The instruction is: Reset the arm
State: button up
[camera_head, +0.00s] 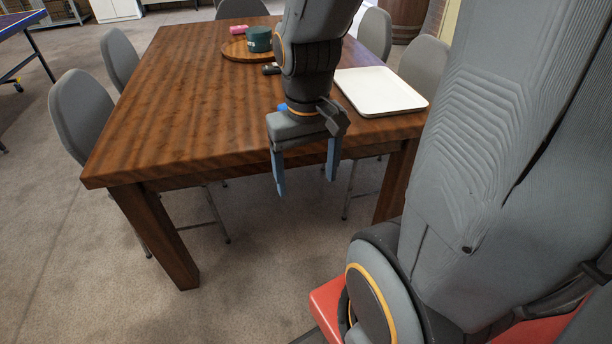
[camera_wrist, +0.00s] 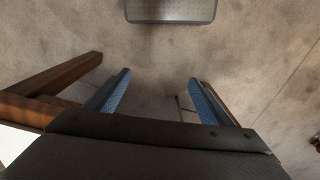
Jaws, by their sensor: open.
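My gripper (camera_head: 305,178) hangs pointing down in front of the near edge of the wooden table (camera_head: 180,110) in the head view. Its two blue fingers are wide apart with nothing between them. In the wrist view my gripper (camera_wrist: 155,90) also shows open and empty, with carpet beyond the fingertips. My arm reaches in from the right and hides part of the table's far side.
On the table are a white tray (camera_head: 380,91), a round wooden board (camera_head: 235,50) with a dark green container (camera_head: 259,39), a pink item (camera_head: 237,30) and a small dark object (camera_head: 271,69). Grey chairs (camera_head: 80,110) surround the table. Carpet (camera_head: 260,270) in front is clear.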

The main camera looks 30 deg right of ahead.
jog(key=shift+s+a+r, duration=0.15)
jog(key=shift+s+a, duration=0.2)
jog(key=shift+s, duration=0.1)
jog(key=shift+n, duration=0.8)
jog(key=a+p, duration=0.1)
jog(key=a+r+p, duration=0.1)
jog(key=a, duration=0.1)
jog(key=a+r+p, duration=0.1)
jog(key=p, duration=0.1)
jog(key=shift+s+a+r, duration=0.1)
jog(key=shift+a+r, duration=0.05)
jog(key=shift+a, duration=0.05)
